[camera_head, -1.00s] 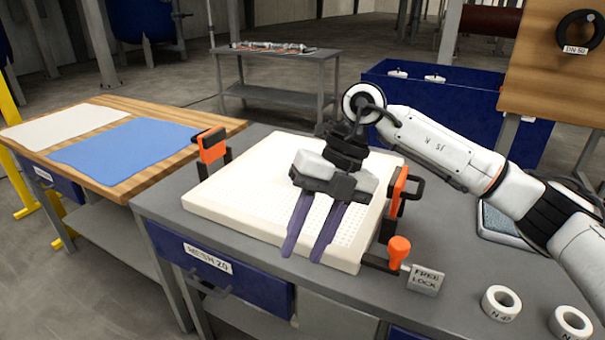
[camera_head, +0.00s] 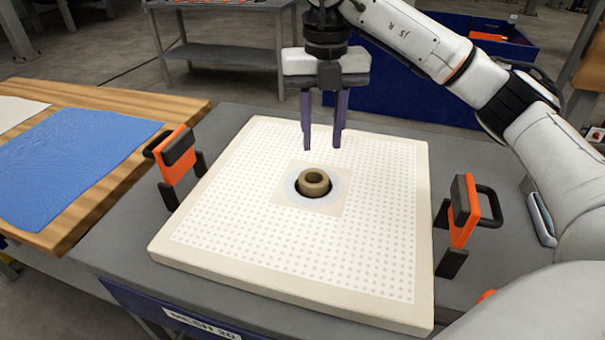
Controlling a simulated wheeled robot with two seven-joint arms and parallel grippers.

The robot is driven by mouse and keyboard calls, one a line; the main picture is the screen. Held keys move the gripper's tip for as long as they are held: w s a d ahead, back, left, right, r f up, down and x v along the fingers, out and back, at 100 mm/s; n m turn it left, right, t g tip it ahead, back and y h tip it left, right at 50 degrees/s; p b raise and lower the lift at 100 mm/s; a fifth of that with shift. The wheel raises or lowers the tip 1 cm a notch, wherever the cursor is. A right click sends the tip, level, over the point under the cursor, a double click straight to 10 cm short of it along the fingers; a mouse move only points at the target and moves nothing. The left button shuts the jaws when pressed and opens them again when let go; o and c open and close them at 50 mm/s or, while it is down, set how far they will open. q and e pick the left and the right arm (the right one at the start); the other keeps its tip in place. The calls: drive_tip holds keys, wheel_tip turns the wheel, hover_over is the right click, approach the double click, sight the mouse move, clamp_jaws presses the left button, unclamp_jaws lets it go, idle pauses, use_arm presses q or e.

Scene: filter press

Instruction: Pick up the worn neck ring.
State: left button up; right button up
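The worn neck ring (camera_head: 314,182) is a small brown ring at the centre of the white perforated plate (camera_head: 380,277). It sits in a round dark opening with a pale grey surround, and nothing covers it. My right gripper (camera_head: 322,146) points down above the plate, behind the ring in the picture. Its two purple fingers are apart with nothing between them. The fingertips appear clear of the ring. My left gripper does not show.
Orange and black clamps stand at the plate's left (camera_head: 178,160) and right (camera_head: 463,215) sides. A wooden table (camera_head: 185,108) with a blue cloth (camera_head: 75,160) is at the left. A grey bench (camera_head: 222,50) and a blue bin (camera_head: 400,95) stand behind.

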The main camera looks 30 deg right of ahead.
sight(324, 176)
drive_tip(key=f, duration=0.3)
drive_tip(key=shift+s+d+f, duration=0.1)
drive_tip(key=shift+s+f, duration=0.25)
drive_tip(key=shift+s, duration=0.05)
wheel_tip(324, 176, down, 4)
drive_tip(key=shift+s+d+f, duration=0.1)
drive_tip(key=shift+f, duration=0.05)
clamp_jaws()
